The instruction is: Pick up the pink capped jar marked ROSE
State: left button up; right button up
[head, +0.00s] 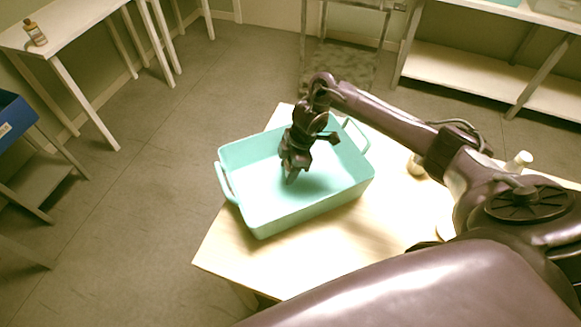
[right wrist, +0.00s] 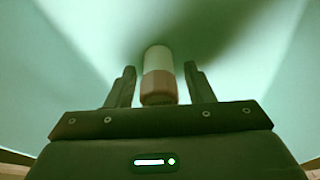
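A small jar (right wrist: 158,62) with a white body and a pinkish-brown cap (right wrist: 158,88) shows in the right wrist view; no marking can be read on it. My right gripper (right wrist: 160,88) has a finger on each side of the cap, with a visible gap on both sides, so it is open around the jar and not pressing on it. In the head view my right gripper (head: 291,178) points down inside the turquoise tub (head: 310,213), and the jar cannot be made out there. My left gripper is not in view.
The tub stands on a light wooden table (head: 225,250). A small bottle (head: 415,165) and a white-capped bottle (head: 519,161) stand to its right, partly behind my right arm. An amber bottle (head: 35,33) stands on a white table (head: 75,27) at far left.

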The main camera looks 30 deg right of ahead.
jog(key=c, duration=0.8)
jog(key=shift+r, duration=0.1)
